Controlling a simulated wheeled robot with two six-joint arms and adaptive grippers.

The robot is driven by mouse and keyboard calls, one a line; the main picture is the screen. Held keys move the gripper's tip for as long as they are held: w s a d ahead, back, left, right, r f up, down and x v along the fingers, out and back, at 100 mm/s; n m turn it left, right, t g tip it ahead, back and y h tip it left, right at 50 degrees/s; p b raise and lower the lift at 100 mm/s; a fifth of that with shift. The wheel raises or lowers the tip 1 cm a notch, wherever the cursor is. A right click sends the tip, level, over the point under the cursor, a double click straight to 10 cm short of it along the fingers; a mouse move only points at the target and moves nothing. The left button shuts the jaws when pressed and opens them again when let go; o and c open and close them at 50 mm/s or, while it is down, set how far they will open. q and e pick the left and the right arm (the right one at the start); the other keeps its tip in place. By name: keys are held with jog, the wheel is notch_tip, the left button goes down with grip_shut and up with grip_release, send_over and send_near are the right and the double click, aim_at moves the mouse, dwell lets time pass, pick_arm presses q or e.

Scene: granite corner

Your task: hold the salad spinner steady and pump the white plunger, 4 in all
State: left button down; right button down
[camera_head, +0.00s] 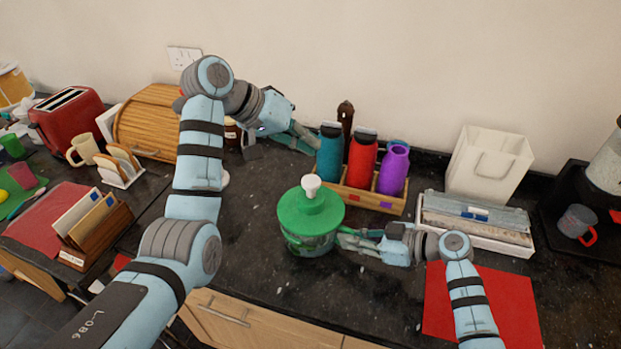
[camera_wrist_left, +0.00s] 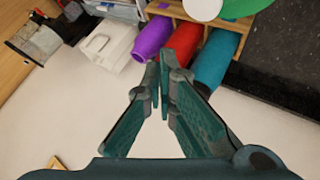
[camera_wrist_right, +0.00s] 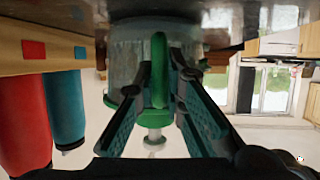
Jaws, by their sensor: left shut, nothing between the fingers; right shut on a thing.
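The salad spinner stands upright on the dark counter, with a green lid (camera_head: 312,212) over a clear bowl (camera_head: 308,246). Its white plunger (camera_head: 311,185) sticks up from the lid's middle; it also shows in the right wrist view (camera_wrist_right: 154,138) and at the top edge of the left wrist view (camera_wrist_left: 202,8). My right gripper (camera_head: 342,238) is shut on the spinner's green handle (camera_wrist_right: 159,70) at the bowl's right side. My left gripper (camera_head: 312,144) is shut and empty, behind the spinner beside the teal bottle, apart from the plunger.
A wooden crate (camera_head: 372,198) with teal (camera_head: 330,152), red (camera_head: 361,160) and purple (camera_head: 393,172) bottles stands just behind and right of the spinner.

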aim_at(308, 177)
pick_arm(q)
jog(key=shift+r, duration=0.1)
dwell(0.4)
notch_tip(308, 177, up, 4)
jog(key=shift+f, duration=0.2)
jog(key=shift+f, duration=0.1)
jog(key=shift+f, duration=4.3)
jog(key=shift+f, duration=0.15)
jog(key=shift+f, duration=0.25)
